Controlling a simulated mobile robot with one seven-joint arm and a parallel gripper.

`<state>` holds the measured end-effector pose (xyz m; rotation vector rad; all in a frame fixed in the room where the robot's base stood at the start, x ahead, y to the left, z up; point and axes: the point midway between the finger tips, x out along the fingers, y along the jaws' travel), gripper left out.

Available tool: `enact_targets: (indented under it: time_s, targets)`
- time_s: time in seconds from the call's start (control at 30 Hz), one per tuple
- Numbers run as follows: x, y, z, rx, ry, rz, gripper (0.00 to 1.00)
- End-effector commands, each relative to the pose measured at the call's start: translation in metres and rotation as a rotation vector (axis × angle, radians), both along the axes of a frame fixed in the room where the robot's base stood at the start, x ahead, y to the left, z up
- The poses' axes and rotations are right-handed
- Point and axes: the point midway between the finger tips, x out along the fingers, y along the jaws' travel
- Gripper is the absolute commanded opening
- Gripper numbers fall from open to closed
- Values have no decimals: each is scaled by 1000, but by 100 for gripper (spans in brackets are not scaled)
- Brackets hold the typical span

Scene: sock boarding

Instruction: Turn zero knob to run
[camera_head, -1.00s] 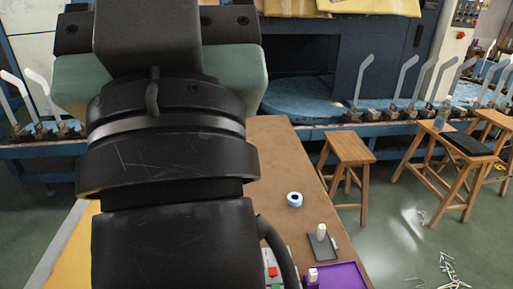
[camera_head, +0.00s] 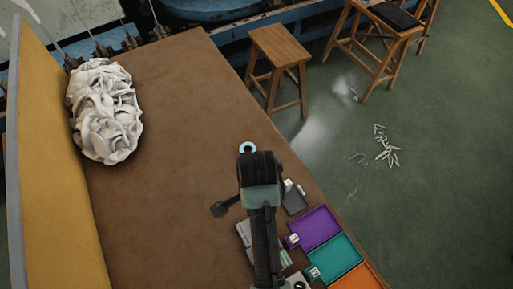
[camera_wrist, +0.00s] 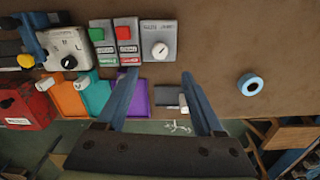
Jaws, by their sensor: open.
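A small grey box (camera_wrist: 160,29) with a round white knob (camera_wrist: 160,50) stands on the brown table in the wrist view. It looks like the zero knob's box; its label is too small to read surely. Which way the knob points cannot be made out. My gripper (camera_wrist: 160,74) is open and empty, its two blue-grey fingers spread apart. In the picture the fingertips lie just below the knob, one to each side, with no visible contact. In the head view my arm covers the gripper and much of the boxes.
Two button boxes (camera_wrist: 127,50) stand left of the knob box, with a larger dial box (camera_wrist: 66,48) and red box (camera_wrist: 30,108) beyond. Orange, teal and purple (camera_head: 318,226) trays line the table edge. A blue tape roll (camera_wrist: 250,84) and white sock pile (camera_head: 105,110) lie on the table.

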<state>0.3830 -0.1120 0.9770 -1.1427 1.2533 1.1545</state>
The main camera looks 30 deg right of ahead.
Motion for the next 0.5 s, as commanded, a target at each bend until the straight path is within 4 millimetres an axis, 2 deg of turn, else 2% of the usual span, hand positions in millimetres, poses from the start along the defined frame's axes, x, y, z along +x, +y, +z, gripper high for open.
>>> enact_targets:
  time_s: [0.3, 0.5]
  targets:
    - [-1, 1, -65, 1, 0, 4, 69]
    - [0, 1, -97, 0, -3, 4, 69]
